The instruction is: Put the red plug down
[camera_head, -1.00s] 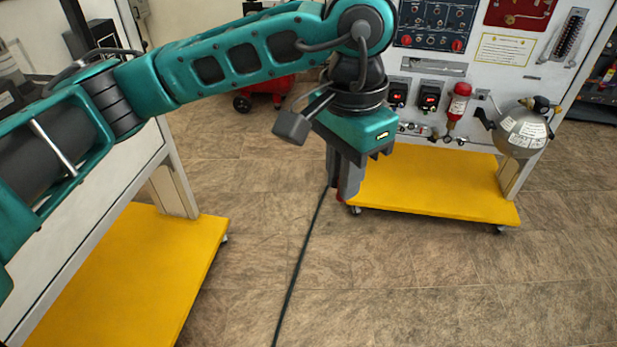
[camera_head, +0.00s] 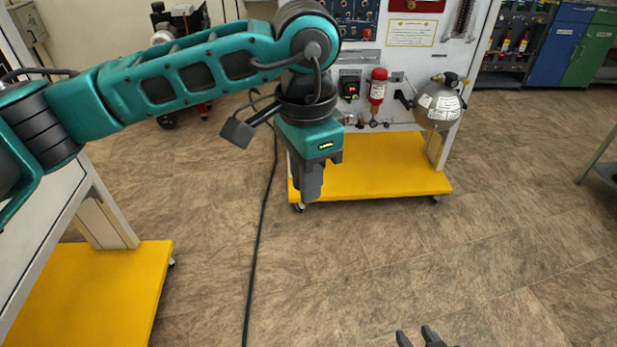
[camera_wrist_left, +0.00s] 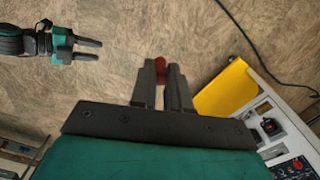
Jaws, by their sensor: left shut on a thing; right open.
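The red plug (camera_wrist_left: 160,66) is pinched between the two fingers of my left gripper (camera_wrist_left: 163,75) in the left wrist view, and only its red end shows. In the head view my left gripper (camera_head: 310,193) points down over the floor in front of the trainer's yellow base, and its fingers hide the plug. My right gripper (camera_head: 418,338) is at the bottom edge of the head view, with two dark fingertips apart and empty. It also shows open at the upper left of the left wrist view (camera_wrist_left: 90,50).
The trainer panel on its yellow base (camera_head: 375,180) stands behind my left gripper, with a grey cylinder (camera_head: 437,106) and a red bottle (camera_head: 377,88). A black cable (camera_head: 257,235) lies on the floor. Another yellow base (camera_head: 105,285) is at lower left. Floor at right is clear.

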